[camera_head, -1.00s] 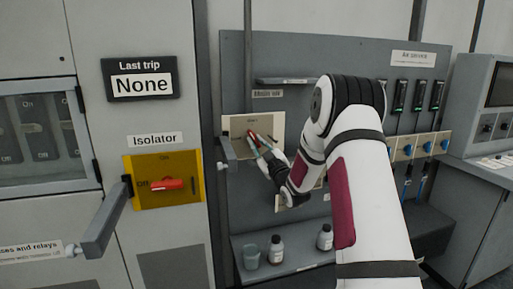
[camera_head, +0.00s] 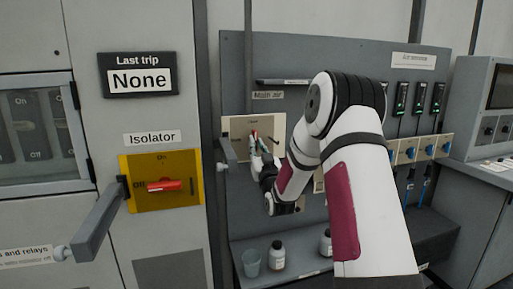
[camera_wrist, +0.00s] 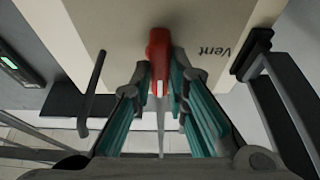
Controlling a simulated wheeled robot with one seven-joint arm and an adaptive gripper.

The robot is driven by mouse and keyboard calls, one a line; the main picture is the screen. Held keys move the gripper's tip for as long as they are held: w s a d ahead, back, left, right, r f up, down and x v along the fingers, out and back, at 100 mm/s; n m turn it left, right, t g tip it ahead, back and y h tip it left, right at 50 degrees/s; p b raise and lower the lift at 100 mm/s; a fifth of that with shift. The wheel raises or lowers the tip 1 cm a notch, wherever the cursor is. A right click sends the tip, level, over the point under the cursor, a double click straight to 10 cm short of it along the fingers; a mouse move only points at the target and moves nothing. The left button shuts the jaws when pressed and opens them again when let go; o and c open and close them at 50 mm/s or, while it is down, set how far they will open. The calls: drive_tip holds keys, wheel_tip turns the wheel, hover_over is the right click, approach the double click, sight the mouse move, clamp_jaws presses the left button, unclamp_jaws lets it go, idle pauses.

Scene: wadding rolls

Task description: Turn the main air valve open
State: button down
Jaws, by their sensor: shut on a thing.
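The main air valve is a beige plate (camera_head: 236,124) on the grey panel, under a "Main air" label (camera_head: 268,95). Its red handle (camera_head: 254,134) stands about upright in the head view. My gripper (camera_head: 258,146) reaches it from below, with its teal fingers closed on the handle. In the wrist view the red handle (camera_wrist: 158,48) lies between the fingertips of my gripper (camera_wrist: 160,82). The word "Vent" (camera_wrist: 213,49) shows on the plate beside it. The fingers hide part of the handle and the lower plate.
A yellow isolator plate with a red knob (camera_head: 165,185) and a grey cabinet handle (camera_head: 98,222) are at the left. A cup (camera_head: 250,262) and a bottle (camera_head: 277,256) stand on the shelf below. Dark bars (camera_wrist: 92,95) stick out near the plate.

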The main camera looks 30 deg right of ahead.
idle(0.3)
drive_tip(key=c, duration=1.6)
unclamp_jaws()
drive_tip(key=shift+o, duration=0.2)
drive_tip(key=v, duration=1.2)
